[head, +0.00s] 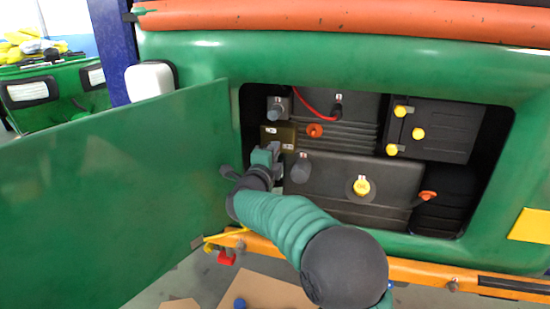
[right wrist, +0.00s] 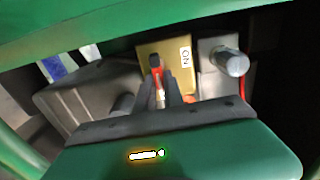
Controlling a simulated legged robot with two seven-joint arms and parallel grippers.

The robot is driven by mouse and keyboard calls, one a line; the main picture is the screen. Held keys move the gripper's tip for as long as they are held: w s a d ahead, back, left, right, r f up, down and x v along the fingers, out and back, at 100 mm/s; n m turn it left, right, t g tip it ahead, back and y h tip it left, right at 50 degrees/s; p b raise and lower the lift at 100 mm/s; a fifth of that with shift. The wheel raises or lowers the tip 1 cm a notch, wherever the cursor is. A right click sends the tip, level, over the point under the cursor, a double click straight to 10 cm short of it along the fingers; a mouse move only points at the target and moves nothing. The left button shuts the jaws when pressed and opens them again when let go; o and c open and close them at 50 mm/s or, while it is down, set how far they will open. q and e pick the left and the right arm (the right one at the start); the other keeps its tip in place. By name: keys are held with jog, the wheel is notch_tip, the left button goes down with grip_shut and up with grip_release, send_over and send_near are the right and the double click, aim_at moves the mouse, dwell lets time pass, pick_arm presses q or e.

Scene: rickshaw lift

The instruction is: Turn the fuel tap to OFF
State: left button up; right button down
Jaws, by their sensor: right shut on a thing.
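The fuel tap's brass-coloured plate (head: 280,134) is at the left of the open compartment, with small white labels on it. In the right wrist view the plate (right wrist: 173,58) shows a white label reading ON at its right. In the head view my right gripper (head: 272,150) covers the lever. My left gripper is not in view.
The open green door panel (head: 110,190) stands left of my right arm. Black boxes with yellow knobs (head: 362,187) and an orange cap (head: 314,130) fill the compartment. A grey cylinder (right wrist: 232,62) sits right of the plate in the wrist view. A red cable (head: 310,103) runs above.

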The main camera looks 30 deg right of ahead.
jog(key=shift+w+a+f, duration=0.15)
jog(key=shift+a+f, duration=0.2)
jog(key=shift+f, duration=0.15)
jog(key=c, duration=1.4)
grip_release()
jog(key=shift+r, duration=0.1)
jog(key=shift+c, duration=0.2)
jog(key=v, duration=1.6)
jog(key=shift+s+a, duration=0.2)
jog(key=shift+a, duration=0.15)
jog(key=shift+o, duration=0.4)
